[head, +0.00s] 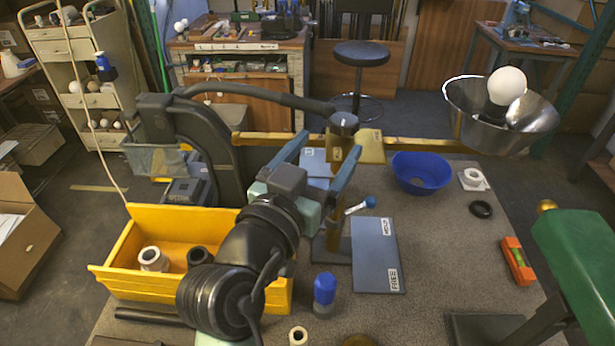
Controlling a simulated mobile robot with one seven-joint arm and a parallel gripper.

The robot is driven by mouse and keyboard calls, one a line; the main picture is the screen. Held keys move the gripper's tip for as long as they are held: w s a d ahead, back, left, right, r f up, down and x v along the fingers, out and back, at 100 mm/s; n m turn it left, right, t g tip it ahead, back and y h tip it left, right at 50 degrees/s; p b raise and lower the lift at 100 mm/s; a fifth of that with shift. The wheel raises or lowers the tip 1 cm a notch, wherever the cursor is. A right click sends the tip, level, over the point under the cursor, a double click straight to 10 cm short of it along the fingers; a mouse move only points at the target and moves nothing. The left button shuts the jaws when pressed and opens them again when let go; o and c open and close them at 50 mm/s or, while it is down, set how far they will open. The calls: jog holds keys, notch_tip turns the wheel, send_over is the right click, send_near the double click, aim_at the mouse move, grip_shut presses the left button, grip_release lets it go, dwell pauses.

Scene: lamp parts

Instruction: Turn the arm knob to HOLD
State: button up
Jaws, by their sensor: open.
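The lamp stand's post (333,228) rises from the table, with a dark round cap (343,122) and a brass block at its top. A short lever with a blue tip (368,202), which looks like the arm knob, sticks out to the right of the post. A grey-blue plate (375,258) beside it carries two white labels; the near one reads FREE, the far one is too small to read surely. The lever lies nearer the far label. My gripper (332,144) is open, its two blue fingers reaching toward the post top. Contact with anything cannot be told.
The brass lamp arm (430,146) runs right to a metal shade (475,113) with a white bulb. A yellow bin (130,275) stands left, a blue bowl (420,173) behind right. A blue-capped bottle (324,290) stands in front. The table's right middle is mostly clear.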

jog(key=b+v, duration=0.1)
jog(key=v, duration=0.4)
jog(key=shift+s+a, duration=0.15)
jog(key=shift+s, duration=0.2)
